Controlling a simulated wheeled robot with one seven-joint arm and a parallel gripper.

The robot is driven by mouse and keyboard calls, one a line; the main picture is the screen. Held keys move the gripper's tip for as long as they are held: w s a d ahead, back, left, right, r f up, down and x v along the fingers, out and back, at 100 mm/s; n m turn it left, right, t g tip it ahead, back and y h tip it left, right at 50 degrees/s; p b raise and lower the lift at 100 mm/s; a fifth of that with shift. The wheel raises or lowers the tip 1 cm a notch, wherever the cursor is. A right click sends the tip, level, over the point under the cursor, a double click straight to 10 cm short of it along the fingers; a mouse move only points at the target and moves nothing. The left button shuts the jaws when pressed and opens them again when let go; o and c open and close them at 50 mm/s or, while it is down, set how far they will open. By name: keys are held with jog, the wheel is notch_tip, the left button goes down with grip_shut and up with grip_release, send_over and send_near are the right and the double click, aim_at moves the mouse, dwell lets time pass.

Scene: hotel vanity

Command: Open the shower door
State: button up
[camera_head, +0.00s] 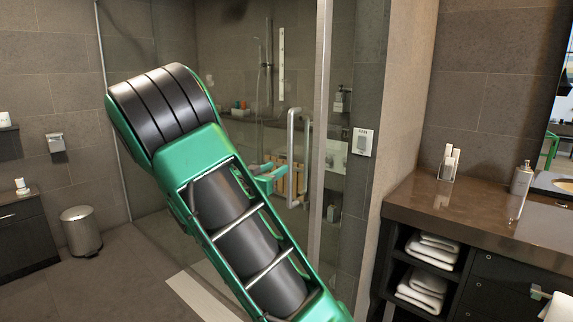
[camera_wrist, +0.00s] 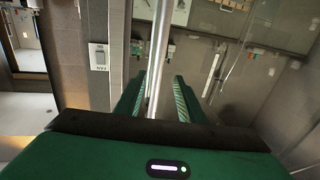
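The glass shower door (camera_head: 235,125) stands behind my arm in the head view and looks shut. Its pale vertical bar handle (camera_head: 292,158) is beside the metal frame post (camera_head: 325,100). My green gripper (camera_head: 277,172) is just left of the handle at about its lower half, partly hidden by my arm. In the wrist view my gripper (camera_wrist: 153,95) is open, with a finger on each side of a long metal bar (camera_wrist: 158,50).
A brown vanity counter (camera_head: 480,212) with towels on shelves below stands at the right. A wall switch panel (camera_head: 362,142) is right of the post. A metal bin (camera_head: 82,232) stands at the left. Floor (camera_head: 105,275) is clear at the lower left.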

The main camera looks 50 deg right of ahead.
aim_at(288, 162)
jog(key=x, duration=1)
jog(key=shift+d, duration=0.25)
jog(key=shift+c, duration=0.4)
